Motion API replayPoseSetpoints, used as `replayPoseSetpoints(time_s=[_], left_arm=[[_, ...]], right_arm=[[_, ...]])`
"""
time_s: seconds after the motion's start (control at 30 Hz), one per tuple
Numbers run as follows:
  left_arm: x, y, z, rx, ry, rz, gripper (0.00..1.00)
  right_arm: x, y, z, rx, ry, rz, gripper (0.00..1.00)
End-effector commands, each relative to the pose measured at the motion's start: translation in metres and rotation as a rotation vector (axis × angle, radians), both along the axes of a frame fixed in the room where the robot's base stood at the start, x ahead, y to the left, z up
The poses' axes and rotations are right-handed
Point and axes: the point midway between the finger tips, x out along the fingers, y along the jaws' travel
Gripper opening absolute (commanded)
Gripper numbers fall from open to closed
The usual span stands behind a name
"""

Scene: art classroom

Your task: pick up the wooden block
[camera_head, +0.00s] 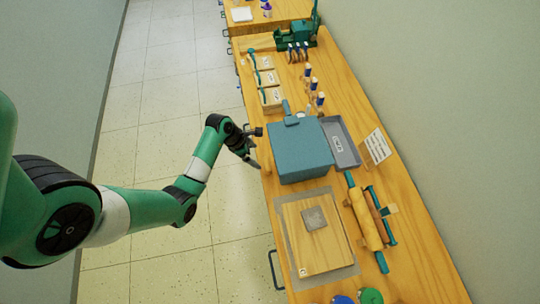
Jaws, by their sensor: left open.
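My left gripper (256,148) is open at the left edge of the wooden table (420,262), beside the blue-grey box (301,150). Nothing shows between its fingers. I cannot tell for certain which thing is the wooden block. Several light wooden pieces with white labels (271,97) stand in a row at the table's left edge, beyond the gripper. A small grey-brown square piece (314,218) lies on a flat wooden board (328,252) nearer to me, apart from the gripper. My right gripper is out of view.
A grey tray (341,141) lies right of the box. A rolling pin (366,219) and green tools lie near the right. Several small bottles (314,84) and a green machine (303,32) stand farther back. The floor left of the table is clear.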

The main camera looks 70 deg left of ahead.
Motion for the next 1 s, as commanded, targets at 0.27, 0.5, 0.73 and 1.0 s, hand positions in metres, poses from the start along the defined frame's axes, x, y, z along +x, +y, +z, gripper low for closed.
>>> replayPoseSetpoints(time_s=[0.27, 0.5, 0.73, 1.0], left_arm=[[0.020, -0.004, -0.048, 0.000, -0.003, -0.002, 1.00], [0.024, -0.005, -0.057, 0.001, -0.004, -0.001, 1.00], [0.040, -0.011, -0.093, 0.000, -0.004, -0.001, 1.00], [0.043, -0.011, -0.096, 0.001, -0.005, 0.001, 1.00]], right_arm=[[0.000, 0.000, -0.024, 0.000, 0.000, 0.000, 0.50], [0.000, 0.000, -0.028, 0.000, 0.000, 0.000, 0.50], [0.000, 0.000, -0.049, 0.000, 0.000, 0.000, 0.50], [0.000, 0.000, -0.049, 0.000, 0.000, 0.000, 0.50]])
